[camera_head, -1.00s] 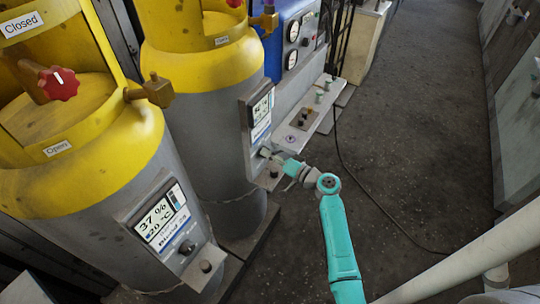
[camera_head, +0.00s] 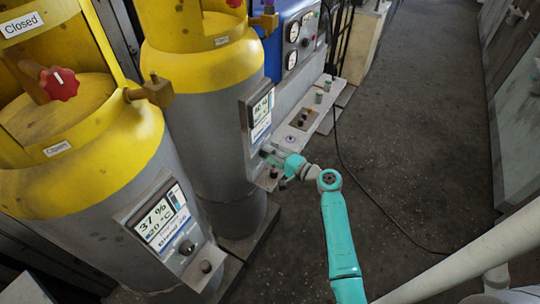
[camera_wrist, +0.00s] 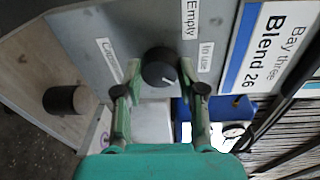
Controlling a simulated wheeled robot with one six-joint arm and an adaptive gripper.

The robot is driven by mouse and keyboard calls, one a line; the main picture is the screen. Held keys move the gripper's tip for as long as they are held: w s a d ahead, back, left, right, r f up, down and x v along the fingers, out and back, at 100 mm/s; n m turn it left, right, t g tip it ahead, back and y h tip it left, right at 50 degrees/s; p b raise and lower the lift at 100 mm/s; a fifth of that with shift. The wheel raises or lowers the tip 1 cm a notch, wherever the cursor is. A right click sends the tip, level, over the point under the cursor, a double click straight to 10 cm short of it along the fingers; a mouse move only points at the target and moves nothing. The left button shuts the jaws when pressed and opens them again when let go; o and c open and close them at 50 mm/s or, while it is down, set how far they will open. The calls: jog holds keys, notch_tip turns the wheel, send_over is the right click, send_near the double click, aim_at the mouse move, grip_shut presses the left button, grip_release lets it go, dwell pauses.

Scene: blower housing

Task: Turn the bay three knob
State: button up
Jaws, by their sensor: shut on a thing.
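The bay three knob (camera_wrist: 158,67) is a round black knob with a white mark on a grey panel. The mark lies toward its lower right in the wrist view. My gripper (camera_wrist: 159,76) is shut on the knob, with one green finger at each side. Labels reading Empty (camera_wrist: 190,18) and In use (camera_wrist: 206,56) are around it, and a third label (camera_wrist: 109,60) on the left is hard to read. The sign Bay three Blend 26 (camera_wrist: 273,45) is at the right. In the head view my gripper (camera_head: 270,156) is at the second cylinder's panel and hides most of the knob.
A dark cylindrical peg (camera_wrist: 65,99) stands on a small ledge (camera_wrist: 40,75). The second grey-yellow cylinder (camera_head: 200,130) carries a display (camera_head: 261,114). A nearer cylinder (camera_head: 90,200) stands left, with its own display (camera_head: 160,215) and knob (camera_head: 187,247). Open floor (camera_head: 420,130) lies right.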

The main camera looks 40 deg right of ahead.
jog(key=shift+m+y, duration=0.3)
jog(key=shift+m, duration=1.6)
jog(key=o, duration=1.1)
jog(key=shift+o, duration=0.2)
jog(key=v, duration=1.2)
jog(key=shift+r, duration=0.2)
